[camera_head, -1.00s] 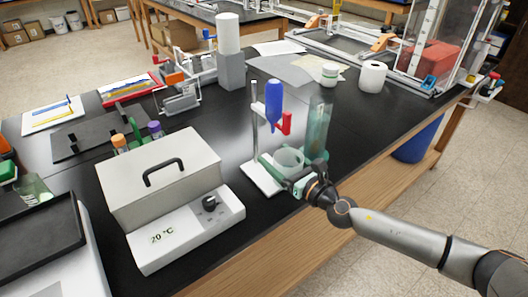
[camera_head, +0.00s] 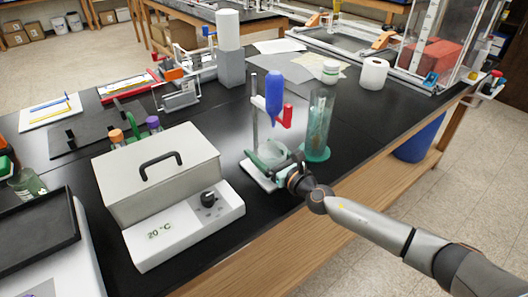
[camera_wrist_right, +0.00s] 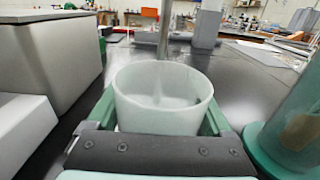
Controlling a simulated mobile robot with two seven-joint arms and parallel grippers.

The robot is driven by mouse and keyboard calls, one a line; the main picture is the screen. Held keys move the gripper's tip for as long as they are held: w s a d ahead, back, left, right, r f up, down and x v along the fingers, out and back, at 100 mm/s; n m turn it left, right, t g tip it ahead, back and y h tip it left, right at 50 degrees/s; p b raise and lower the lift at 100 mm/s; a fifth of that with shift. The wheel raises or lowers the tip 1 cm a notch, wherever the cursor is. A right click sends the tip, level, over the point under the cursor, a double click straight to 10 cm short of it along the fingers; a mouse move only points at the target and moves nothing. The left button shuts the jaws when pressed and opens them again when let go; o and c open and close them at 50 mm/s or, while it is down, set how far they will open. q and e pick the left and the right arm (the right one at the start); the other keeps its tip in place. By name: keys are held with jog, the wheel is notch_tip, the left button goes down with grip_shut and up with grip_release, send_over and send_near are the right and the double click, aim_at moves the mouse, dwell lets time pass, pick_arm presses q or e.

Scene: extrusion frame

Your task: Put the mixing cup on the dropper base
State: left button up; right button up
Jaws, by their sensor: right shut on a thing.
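The translucent mixing cup (camera_head: 271,151) is held by my right gripper (camera_head: 272,160), whose green fingers close on its sides. In the right wrist view the cup (camera_wrist_right: 163,105) sits upright between the two fingers, and no contents can be made out. The white dropper base (camera_head: 256,174) lies under the cup, partly hidden by the gripper; I cannot tell whether the cup touches it. The blue dropper (camera_head: 274,92) hangs above the cup on the stand's metal post (camera_head: 254,110), beside a red clamp part (camera_head: 286,117). My left gripper is not in view.
A tall green-based glass cylinder (camera_head: 319,125) stands close to the right of the cup. A grey box on a white heating unit (camera_head: 185,230) stands to the left. The bench edge is in front.

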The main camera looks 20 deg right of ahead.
jog(key=shift+f, duration=0.1)
jog(key=shift+f+b, duration=0.15)
jog(key=shift+b, duration=0.15)
jog(key=o, duration=1.2)
jog(key=shift+o, duration=0.2)
jog(key=shift+r, duration=0.2)
jog(key=shift+r+p, duration=0.15)
jog(key=shift+p, duration=0.25)
jog(key=v, duration=1)
jog(key=shift+s+d+f+b, duration=0.15)
jog(key=shift+s+f+b, duration=0.05)
jog(key=shift+s+b, duration=0.1)
jog(key=shift+s+d+r, duration=0.15)
jog(key=shift+s+d, duration=0.1)
jog(key=shift+s, duration=0.4)
